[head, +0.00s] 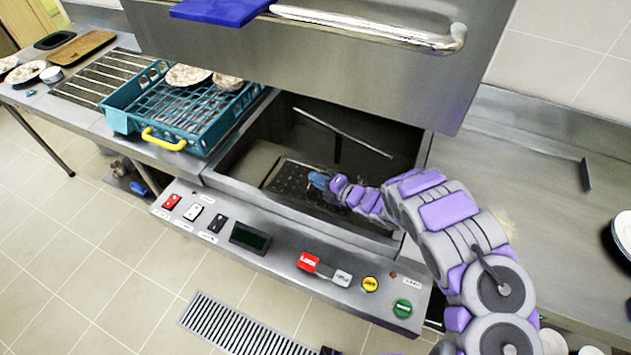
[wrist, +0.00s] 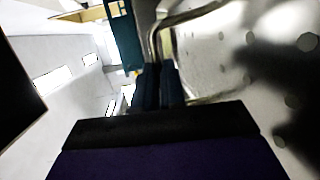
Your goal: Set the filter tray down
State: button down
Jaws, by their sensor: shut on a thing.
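The filter tray (head: 286,178) is a dark, flat, perforated plate inside the open basin of the dishwashing machine. It also shows in the wrist view as a pale plate with round holes (wrist: 222,62) and a bent metal handle along its edge. My gripper (head: 318,180) reaches into the basin from the right. In the wrist view its dark blue fingers (wrist: 160,84) are together on the handle. The tray's far side shows; its near right part is hidden behind my gripper and arm. I cannot tell whether the tray touches the basin floor.
The machine's hood (head: 300,60) is raised above the basin. A teal dish rack (head: 118,120) with dishes and a yellow handle stands left of the basin. A control panel (head: 270,245) runs along the front. The steel counter (head: 535,160) at right is largely clear.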

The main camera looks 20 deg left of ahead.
jog(key=c, duration=1.7)
grip_release()
jog(key=shift+s+a+f, duration=0.1)
jog(key=shift+a+f, duration=0.15)
jog(key=shift+a, duration=0.4)
jog(key=shift+a+f, duration=0.2)
jog(key=shift+a, duration=0.4)
jog(key=shift+o, duration=0.9)
jog(key=shift+a, duration=0.2)
jog(key=o, duration=0.3)
jog(key=shift+d+r, duration=0.15)
jog(key=shift+d, duration=0.25)
jog(key=shift+d+r, duration=0.2)
jog(key=shift+d, duration=0.45)
jog(key=shift+a+f, duration=0.1)
jog(key=shift+a, duration=0.45)
jog(key=p+v, duration=0.1)
jog(key=v, duration=1)
jog(key=shift+d, duration=0.45)
jog(key=shift+s, duration=0.15)
jog(key=shift+a, duration=0.15)
